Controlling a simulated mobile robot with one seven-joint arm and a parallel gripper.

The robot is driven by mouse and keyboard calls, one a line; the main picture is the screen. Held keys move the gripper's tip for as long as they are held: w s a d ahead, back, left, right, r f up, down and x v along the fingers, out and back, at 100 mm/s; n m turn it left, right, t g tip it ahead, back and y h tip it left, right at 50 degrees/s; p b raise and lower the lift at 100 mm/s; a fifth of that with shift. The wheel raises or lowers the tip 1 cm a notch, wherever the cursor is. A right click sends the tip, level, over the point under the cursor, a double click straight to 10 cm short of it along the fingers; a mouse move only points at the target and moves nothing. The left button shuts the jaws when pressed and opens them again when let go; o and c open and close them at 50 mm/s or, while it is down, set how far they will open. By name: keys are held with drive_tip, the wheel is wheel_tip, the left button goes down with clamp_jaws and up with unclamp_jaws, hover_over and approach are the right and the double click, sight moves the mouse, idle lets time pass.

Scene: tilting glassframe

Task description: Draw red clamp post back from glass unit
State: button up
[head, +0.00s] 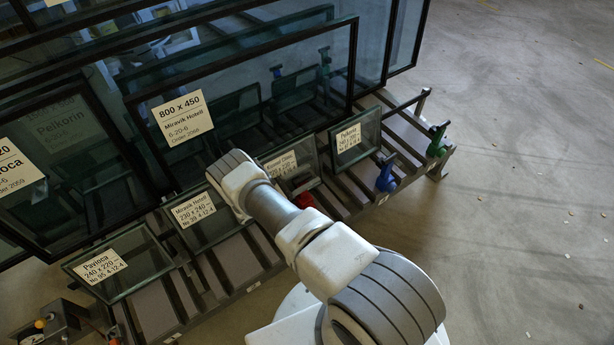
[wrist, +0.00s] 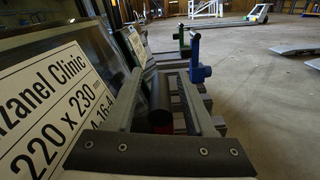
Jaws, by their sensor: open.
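The red clamp post (head: 304,200) shows as a small red patch beside my arm in the head view; most of it is hidden. In the wrist view, a dark upright cylinder with red at its foot (wrist: 160,128) stands between the fingers of my gripper (wrist: 166,88). The fingers are open on either side of it; I cannot tell whether either touches it. The glass unit labelled Kzanel Clinic 220 x 230 (wrist: 48,112) leans close at the left of the wrist view. It also shows behind the red post in the head view (head: 301,181).
A blue clamp post (head: 386,178) and a green one (head: 437,140) stand farther right along the slatted rack. A Pelkorin glass unit (head: 356,137) leans near the blue post. Larger dark-framed panes (head: 262,92) stand behind. The floor (head: 520,210) at right is open.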

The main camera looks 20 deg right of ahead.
clamp_jaws()
idle(1.4)
